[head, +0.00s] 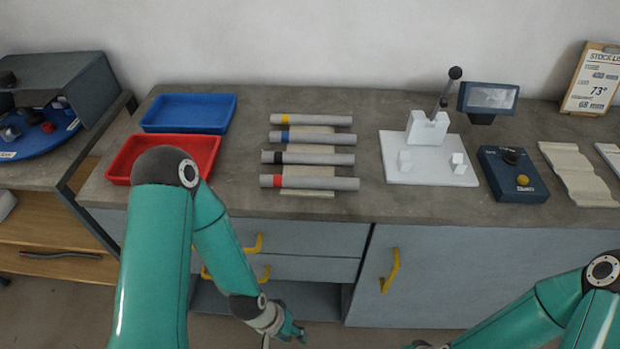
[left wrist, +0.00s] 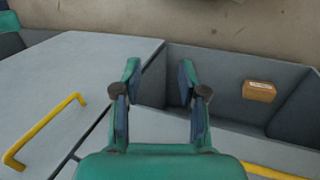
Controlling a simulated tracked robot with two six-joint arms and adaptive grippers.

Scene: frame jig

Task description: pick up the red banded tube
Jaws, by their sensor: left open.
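The red banded tube (head: 320,183) is a grey tube with a red band near its left end. It lies level across a pale rack (head: 307,194) on the bench, nearest the front edge. Behind it lie the black banded tube (head: 320,158), the blue banded tube (head: 320,137) and the yellow banded tube (head: 320,120). My left gripper (head: 296,336) is below the bench top, in front of the cabinet and apart from the tubes. In the left wrist view the left gripper (left wrist: 160,90) is open and empty. My right arm shows at the lower right, but its fingers are not clear.
A red tray (head: 118,167) and a blue tray (head: 190,112) sit left of the tubes. A white jig (head: 430,172) and a dark control box (head: 512,175) stand to the right. The bench's front edge and yellow drawer handles (head: 390,270) are near my left arm.

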